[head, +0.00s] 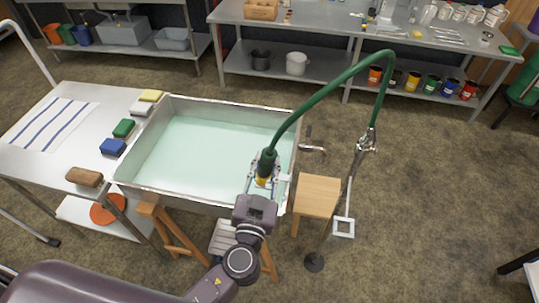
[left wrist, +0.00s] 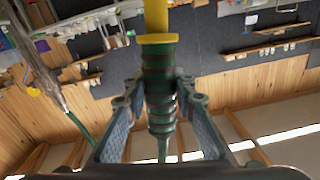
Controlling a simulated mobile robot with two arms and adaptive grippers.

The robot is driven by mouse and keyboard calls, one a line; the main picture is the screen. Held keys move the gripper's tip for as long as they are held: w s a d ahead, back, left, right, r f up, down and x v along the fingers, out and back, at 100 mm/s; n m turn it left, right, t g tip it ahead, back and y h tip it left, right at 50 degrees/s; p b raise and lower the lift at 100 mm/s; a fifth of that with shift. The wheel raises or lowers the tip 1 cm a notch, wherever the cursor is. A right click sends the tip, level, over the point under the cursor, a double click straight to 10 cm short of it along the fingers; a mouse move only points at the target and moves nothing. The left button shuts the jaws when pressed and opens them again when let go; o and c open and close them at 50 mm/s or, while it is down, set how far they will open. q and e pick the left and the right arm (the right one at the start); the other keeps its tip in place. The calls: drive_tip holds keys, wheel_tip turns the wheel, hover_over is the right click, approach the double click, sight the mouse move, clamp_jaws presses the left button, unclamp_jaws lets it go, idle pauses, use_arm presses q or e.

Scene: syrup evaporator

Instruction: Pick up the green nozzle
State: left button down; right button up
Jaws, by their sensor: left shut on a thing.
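The green nozzle (head: 266,161) is at the right end of the white-rimmed sink, on the end of a thick green hose (head: 330,85). My left gripper (head: 263,177) is shut on it, with a finger on each side. A bit of its yellow tip (head: 261,182) shows between the fingers. In the left wrist view the nozzle's ribbed green body (left wrist: 160,82) sits between the two fingertips (left wrist: 160,100), with a yellow collar and tip (left wrist: 157,20) beyond them. My right gripper is not in view.
The metal basin (head: 205,150) holds pale green liquid. The hose arches to a metal stand (head: 343,195) on the right, beside a wooden stool (head: 318,194). A side table (head: 50,165) with sponges and a brush adjoins on the left. A long bench (head: 330,22) stands behind.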

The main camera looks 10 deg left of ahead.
use_arm(q)
drive_tip(key=s+n+g+b, duration=0.1)
drive_tip(key=s+b, duration=0.3)
drive_tip(key=s, duration=0.9)
drive_tip(key=shift+d+n, duration=0.2)
drive_tip(key=shift+n, duration=0.2)
drive_tip(key=shift+r+b, duration=0.1)
drive_tip(key=shift+b, duration=0.2)
drive_tip(key=shift+d, duration=0.1)
